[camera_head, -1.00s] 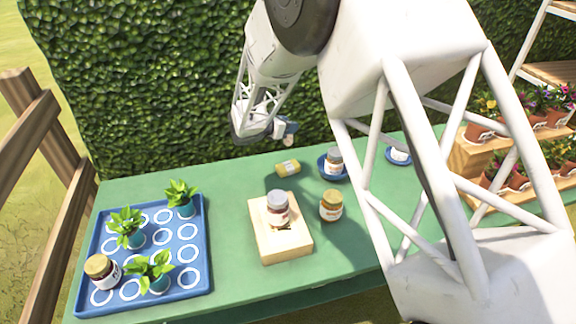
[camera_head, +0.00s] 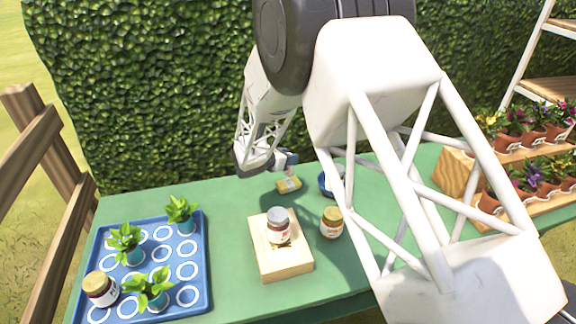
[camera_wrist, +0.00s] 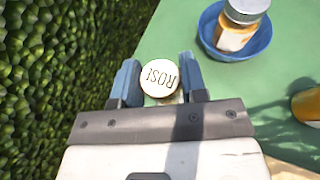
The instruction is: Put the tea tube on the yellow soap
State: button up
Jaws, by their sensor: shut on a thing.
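My gripper (camera_head: 284,160) is shut on the tea tube, near the back of the green table. In the wrist view, the tube's round cream lid (camera_wrist: 160,78) reads "ROSE" and sits between the two blue-grey fingers of my gripper (camera_wrist: 159,84). The lid faces the wrist camera, and the tube's body is mostly hidden below it. The yellow soap (camera_head: 289,184) lies on the table just below the gripper in the head view. A gap shows between them there. In the wrist view the soap is mostly or wholly hidden behind the lid and gripper.
A blue bowl (camera_wrist: 262,50) holding a jar (camera_wrist: 245,14) stands right of the soap. A wooden block (camera_head: 283,265) bears a grey-lidded jar (camera_head: 279,225); a honey-coloured jar (camera_head: 332,223) stands beside it. A blue tray (camera_head: 190,311) with plants is at left. A hedge (camera_head: 130,90) borders the back.

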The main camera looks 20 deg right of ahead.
jog(key=shift+f, duration=1.85)
jog(key=shift+f, duration=0.15)
jog(key=o, duration=0.9)
jog(key=shift+r, duration=0.2)
jog(key=v, duration=1.2)
jog(key=shift+s+f, duration=0.1)
